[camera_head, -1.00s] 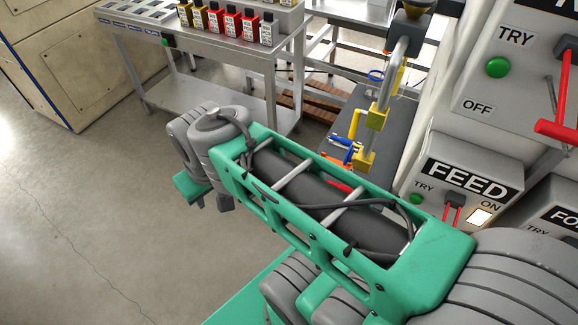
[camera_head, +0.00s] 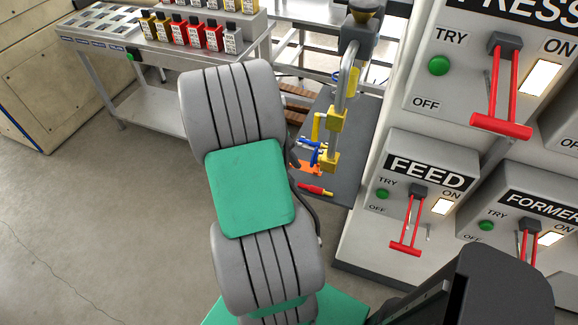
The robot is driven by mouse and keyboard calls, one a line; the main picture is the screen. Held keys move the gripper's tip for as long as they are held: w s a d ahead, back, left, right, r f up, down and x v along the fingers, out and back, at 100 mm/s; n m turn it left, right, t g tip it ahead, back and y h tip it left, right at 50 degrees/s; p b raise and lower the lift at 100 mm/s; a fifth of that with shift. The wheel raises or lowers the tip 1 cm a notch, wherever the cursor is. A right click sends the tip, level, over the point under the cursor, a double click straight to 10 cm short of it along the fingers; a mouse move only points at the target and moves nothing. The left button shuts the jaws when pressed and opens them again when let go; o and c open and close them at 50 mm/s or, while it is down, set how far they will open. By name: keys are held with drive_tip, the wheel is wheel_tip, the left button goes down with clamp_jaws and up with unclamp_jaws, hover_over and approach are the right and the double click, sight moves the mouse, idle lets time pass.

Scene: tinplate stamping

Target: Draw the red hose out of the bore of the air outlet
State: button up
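A grey bent pipe with yellow fittings (camera_head: 335,120) stands over a dark bench in the upper middle; it seems to be the air outlet. A short red piece with a yellow tip (camera_head: 314,189) shows on the bench just below it. I cannot tell whether this is the red hose, and no bore is clear. Blue and orange pieces (camera_head: 306,167) are by the lower fitting. A dark block at the lower right, cut by the frame edge, may be my gripper's body. No fingertips show, and it is well apart from the outlet.
Control boxes marked FEED (camera_head: 425,180) and FORMER (camera_head: 530,210) with red levers stand on the right, below a larger PRESS panel (camera_head: 465,60). A steel table (camera_head: 115,55) with small red, yellow and grey containers is at upper left. Open floor lies left.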

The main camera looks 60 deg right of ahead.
sight(303, 185)
drive_tip(key=x, duration=0.7)
drive_tip(key=shift+w+f, duration=0.1)
drive_tip(key=shift+c, duration=0.4)
